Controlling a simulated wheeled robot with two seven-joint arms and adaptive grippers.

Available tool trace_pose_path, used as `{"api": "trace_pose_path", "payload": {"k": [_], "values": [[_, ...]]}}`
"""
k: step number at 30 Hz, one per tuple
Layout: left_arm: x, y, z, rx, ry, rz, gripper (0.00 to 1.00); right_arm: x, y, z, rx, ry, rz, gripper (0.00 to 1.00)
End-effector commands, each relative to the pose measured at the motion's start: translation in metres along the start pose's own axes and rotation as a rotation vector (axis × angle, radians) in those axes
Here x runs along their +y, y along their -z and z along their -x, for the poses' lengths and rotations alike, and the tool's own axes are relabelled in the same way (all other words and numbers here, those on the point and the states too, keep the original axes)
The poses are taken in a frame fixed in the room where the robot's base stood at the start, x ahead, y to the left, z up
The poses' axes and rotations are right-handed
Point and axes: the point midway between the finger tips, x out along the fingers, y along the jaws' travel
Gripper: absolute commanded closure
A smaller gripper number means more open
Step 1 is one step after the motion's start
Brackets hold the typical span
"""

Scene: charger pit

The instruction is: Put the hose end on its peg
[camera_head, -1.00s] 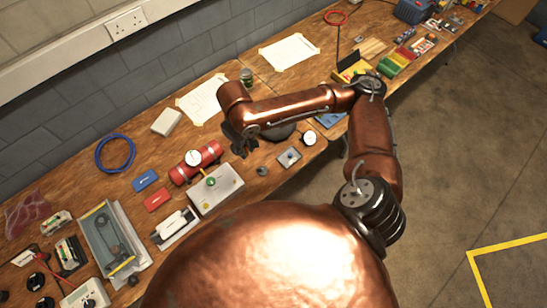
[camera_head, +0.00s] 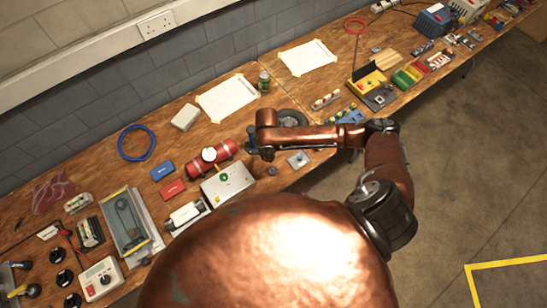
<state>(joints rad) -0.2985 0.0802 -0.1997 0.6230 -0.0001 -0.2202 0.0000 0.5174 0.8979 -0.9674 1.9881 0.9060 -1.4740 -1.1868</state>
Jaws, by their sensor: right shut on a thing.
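A grey box with a green knob (camera_head: 228,183) stands just in front of the red cylinder. A coiled blue hose (camera_head: 136,143) lies on the bench further left. My left gripper is not in view.
The wooden bench (camera_head: 100,165) runs along the wall. A small grey plate (camera_head: 298,160) lies near the front edge, right of the gripper. A dark disc (camera_head: 290,118) is behind the forearm. Blue (camera_head: 162,170) and red (camera_head: 172,188) blocks lie left of the cylinder.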

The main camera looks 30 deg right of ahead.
Motion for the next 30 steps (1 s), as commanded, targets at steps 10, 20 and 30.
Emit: {"api": "trace_pose_path", "payload": {"k": [10, 20, 30], "values": [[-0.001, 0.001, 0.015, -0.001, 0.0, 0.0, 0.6, -0.019, -0.006, -0.03, 0.006, -0.001, 0.437, 1.0], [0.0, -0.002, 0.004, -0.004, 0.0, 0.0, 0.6, -0.021, -0.006, -0.044, 0.008, -0.001, 0.476, 1.0], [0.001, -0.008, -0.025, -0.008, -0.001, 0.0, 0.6, -0.022, -0.006, -0.071, 0.008, -0.001, 0.475, 1.0]]}}
